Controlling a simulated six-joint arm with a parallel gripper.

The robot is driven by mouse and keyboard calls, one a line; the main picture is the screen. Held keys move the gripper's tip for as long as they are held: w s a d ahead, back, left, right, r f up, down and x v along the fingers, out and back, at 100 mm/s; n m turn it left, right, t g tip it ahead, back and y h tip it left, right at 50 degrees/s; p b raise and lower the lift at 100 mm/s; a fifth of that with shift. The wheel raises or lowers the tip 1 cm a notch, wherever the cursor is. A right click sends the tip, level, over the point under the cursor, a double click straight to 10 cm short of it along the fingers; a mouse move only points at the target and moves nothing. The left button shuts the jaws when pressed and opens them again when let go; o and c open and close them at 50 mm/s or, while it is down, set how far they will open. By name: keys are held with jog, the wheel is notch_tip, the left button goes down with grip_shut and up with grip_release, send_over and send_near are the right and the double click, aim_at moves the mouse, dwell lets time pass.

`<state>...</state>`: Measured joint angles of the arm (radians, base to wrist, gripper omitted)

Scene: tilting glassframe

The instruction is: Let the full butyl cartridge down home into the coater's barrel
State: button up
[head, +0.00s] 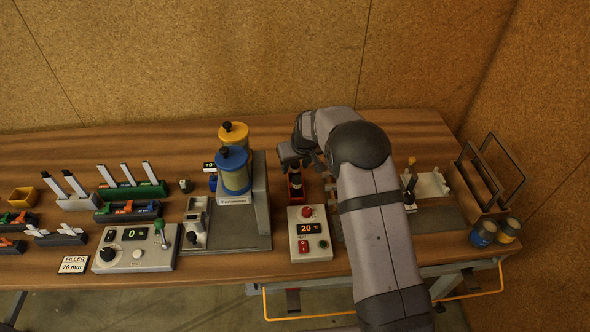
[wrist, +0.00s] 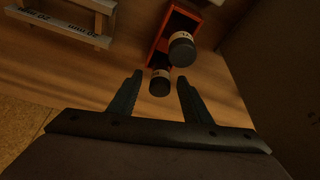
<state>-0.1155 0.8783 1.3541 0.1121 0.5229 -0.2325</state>
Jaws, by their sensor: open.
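My gripper (wrist: 160,77) is open and empty in the wrist view, with a finger on each side of a dark-capped cartridge (wrist: 160,83). Whether a finger touches it, I cannot tell. A second dark-capped cartridge (wrist: 182,50) with a pale band stands close by. Both are at an orange-red holder (wrist: 172,25), which also shows in the head view (head: 291,190) behind a control box (head: 311,245) reading 20 °C. In the head view my gripper (head: 292,155) is just behind that holder, partly hidden by my arm. Which cartridge is full, and where the barrel is, I cannot tell.
A machine with a blue drum (head: 234,172) and a yellow drum (head: 234,134) stands left of the holder. Another control box (head: 137,246) and several tool racks lie farther left. Two tins (head: 483,233) and upright frames (head: 498,170) stand at the right.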

jog(key=shift+w+f, duration=0.2)
jog(key=shift+f, duration=0.35)
grip_shut()
notch_tip(320, 180, up, 10)
jog(key=b, duration=0.3)
